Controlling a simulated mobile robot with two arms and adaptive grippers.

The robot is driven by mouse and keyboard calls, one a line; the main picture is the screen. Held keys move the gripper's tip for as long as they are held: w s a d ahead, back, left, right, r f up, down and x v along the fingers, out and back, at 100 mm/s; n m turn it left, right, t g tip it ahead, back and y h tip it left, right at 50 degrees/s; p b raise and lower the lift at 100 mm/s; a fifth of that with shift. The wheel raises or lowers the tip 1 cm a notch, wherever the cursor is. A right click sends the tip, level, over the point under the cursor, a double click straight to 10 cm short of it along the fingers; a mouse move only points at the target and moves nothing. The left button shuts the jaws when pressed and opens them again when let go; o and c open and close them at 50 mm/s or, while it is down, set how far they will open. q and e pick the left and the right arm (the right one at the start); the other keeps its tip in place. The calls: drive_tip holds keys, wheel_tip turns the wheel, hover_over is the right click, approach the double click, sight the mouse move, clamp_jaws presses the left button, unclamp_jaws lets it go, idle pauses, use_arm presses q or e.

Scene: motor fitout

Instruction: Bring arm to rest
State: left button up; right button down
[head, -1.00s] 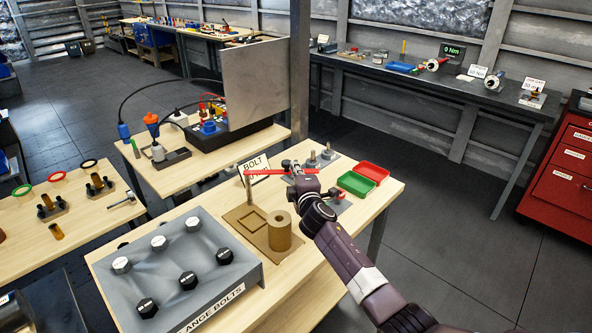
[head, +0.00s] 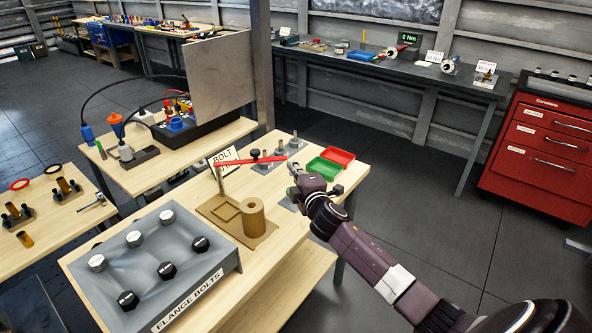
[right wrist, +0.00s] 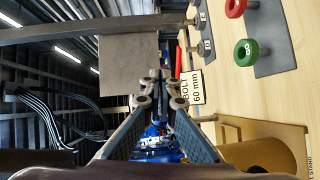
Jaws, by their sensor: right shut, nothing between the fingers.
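My right gripper (head: 296,188) is above the right part of the middle wooden table, beside the green tray and a red bar. Its fingers are shut and empty; in the right wrist view the fingertips (right wrist: 158,82) come together in front of a grey panel. My dark right arm reaches in from the lower right of the head view. My left gripper and arm are out of view.
The middle table holds the flange bolts block (head: 155,265), a brown cylinder (head: 253,218), a red bar (head: 250,159) on a post, a BOLT card (head: 224,160), a green tray (head: 322,169) and a red tray (head: 338,155). A red cabinet (head: 540,160) stands right. Floor between is clear.

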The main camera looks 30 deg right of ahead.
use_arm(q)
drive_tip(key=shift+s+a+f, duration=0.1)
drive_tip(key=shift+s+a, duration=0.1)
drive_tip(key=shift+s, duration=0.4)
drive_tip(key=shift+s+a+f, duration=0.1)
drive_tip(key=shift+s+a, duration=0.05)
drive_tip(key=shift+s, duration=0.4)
use_arm(e)
drive_tip(key=shift+s+d, duration=0.2)
drive_tip(key=shift+s, duration=0.2)
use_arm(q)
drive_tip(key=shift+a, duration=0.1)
use_arm(e)
drive_tip(key=shift+s+r, duration=0.1)
